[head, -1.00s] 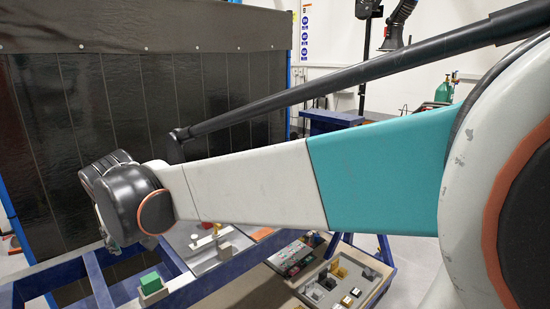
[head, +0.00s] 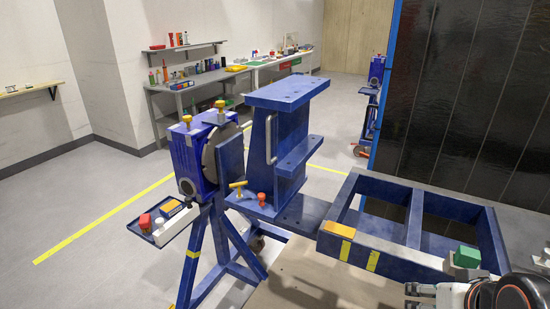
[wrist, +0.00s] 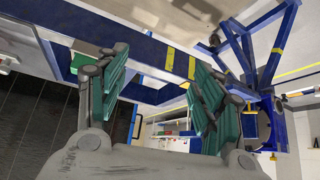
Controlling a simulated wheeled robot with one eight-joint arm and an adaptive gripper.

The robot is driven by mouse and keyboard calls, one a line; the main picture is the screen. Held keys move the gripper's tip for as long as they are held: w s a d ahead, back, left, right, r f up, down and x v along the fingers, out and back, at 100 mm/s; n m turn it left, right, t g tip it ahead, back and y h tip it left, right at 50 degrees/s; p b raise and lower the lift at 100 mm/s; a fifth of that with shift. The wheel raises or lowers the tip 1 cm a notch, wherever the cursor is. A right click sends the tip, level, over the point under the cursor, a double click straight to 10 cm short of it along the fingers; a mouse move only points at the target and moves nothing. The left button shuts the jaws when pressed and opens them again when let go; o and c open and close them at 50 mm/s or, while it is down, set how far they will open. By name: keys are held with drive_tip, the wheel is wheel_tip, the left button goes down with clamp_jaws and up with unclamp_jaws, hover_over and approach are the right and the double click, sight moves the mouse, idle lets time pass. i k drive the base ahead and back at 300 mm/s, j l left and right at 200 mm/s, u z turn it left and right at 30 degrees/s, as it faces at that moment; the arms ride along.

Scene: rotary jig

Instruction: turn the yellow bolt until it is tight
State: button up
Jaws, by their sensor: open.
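A yellow T-shaped piece (head: 238,187), which looks like a bolt with a cross handle, stands on the blue jig near the middle of the head view. Two smaller yellow-topped pieces, one at the left (head: 187,120) and one at the right (head: 220,106), stand on top of the blue gear housing (head: 195,160). I cannot tell for certain which is the task's bolt, or how tight any is. My gripper (head: 420,297) is at the lower right of the head view, well apart from them. In the wrist view its two green-padded fingers (wrist: 158,92) are spread, with nothing between them.
A red knob (head: 262,199) stands beside the T-shaped piece. A blue upright bracket (head: 290,100) rises behind it. A blue frame (head: 408,259) with a green block (head: 467,257) lies between the jig and my gripper. A small tray (head: 158,238) hangs at left. A dark curtain (head: 470,90) is at right.

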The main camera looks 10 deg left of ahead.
sight(238, 184)
drive_tip(key=i+j, duration=0.1)
drive_tip(key=j, duration=0.5)
drive_tip(key=i+j, duration=0.1)
drive_tip(key=j, duration=0.5)
drive_tip(key=i+j, duration=0.1)
drive_tip(key=j, duration=1.15)
drive_tip(key=i+j, duration=0.15)
drive_tip(key=j, duration=0.45)
drive_tip(key=i+j, duration=0.1)
drive_tip(key=j, duration=0.5)
